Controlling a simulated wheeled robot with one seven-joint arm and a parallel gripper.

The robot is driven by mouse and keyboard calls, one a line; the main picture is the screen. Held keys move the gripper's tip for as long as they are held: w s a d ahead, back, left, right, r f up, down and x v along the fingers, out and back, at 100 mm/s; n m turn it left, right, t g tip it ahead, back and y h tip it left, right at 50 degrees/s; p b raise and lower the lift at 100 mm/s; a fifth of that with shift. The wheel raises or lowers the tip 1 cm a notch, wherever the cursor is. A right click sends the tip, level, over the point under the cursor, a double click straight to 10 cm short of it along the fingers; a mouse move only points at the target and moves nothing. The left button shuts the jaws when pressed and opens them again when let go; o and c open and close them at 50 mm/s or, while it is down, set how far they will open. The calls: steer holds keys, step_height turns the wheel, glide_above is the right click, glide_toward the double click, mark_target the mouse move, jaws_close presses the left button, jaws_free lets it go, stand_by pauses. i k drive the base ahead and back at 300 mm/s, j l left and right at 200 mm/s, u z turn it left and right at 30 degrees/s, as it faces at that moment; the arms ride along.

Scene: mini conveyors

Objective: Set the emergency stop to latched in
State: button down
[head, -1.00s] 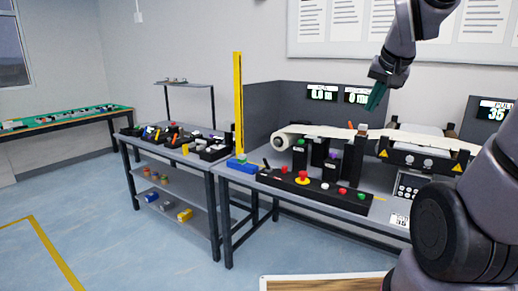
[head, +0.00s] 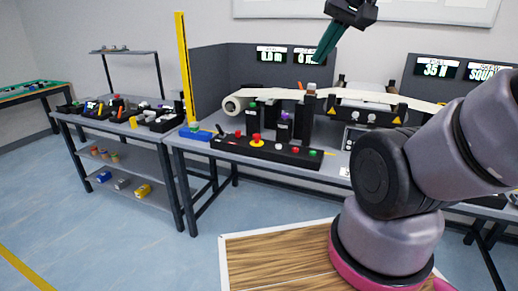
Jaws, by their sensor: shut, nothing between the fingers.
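The emergency stop (head: 256,139) is a red mushroom button on a yellow base. It sits on a long black control panel (head: 289,156) along the front of the conveyor table. From this distance I cannot tell whether it is pressed in or out. My gripper (head: 324,50) has teal fingers and is shut and empty. It is raised in the air at the top of the head view, up and to the right of the button and well apart from it.
The panel also carries a black lever (head: 221,130), a white button (head: 277,146) and small red and green buttons. A white conveyor belt (head: 275,94) on black supports stands behind it. A tall yellow post (head: 185,70) rises at the table's left end. Free floor lies in front.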

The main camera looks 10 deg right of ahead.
mark_target(257, 137)
steer(key=i+l+u, duration=0.35)
steer(key=i+l, duration=0.6)
steer(key=i, duration=0.1)
